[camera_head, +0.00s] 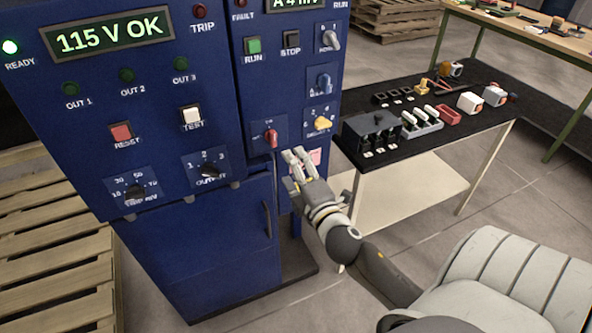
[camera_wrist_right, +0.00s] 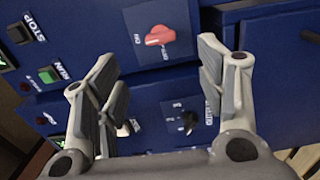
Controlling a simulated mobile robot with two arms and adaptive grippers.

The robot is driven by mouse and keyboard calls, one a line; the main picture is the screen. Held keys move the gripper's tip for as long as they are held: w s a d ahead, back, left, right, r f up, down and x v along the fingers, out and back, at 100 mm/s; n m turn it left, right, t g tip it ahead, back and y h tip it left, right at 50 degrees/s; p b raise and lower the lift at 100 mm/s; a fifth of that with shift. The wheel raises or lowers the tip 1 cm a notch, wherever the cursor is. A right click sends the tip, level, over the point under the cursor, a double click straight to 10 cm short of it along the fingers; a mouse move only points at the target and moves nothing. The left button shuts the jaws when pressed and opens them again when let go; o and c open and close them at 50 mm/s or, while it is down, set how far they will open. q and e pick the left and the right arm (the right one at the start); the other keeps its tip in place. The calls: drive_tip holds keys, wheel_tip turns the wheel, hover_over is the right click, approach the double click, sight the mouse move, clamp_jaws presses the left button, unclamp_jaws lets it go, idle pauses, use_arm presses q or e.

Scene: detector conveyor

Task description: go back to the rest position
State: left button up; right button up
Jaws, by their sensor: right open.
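My right gripper (camera_head: 296,168) is open and empty in front of the lower part of the right blue cabinet (camera_head: 287,92), just below and right of a red rotary knob (camera_head: 270,138). In the right wrist view, the two fingers of my right gripper (camera_wrist_right: 160,68) stand wide apart. The red knob (camera_wrist_right: 159,36) shows between and beyond them on its dark blue plate, and no finger appears to touch it. My right arm comes in from the lower right. My left gripper is not in view.
The left cabinet's display (camera_head: 112,35) reads 115 V OK. A yellow selector knob (camera_head: 322,123) is right of the red one. A black-topped bench (camera_head: 400,160) with several small parts stands close on the right. Wooden pallets (camera_head: 55,240) lie at left. Floor between bench and cabinet is clear.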

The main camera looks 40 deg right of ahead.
drive_tip(key=shift+s, duration=0.2)
idle(0.5)
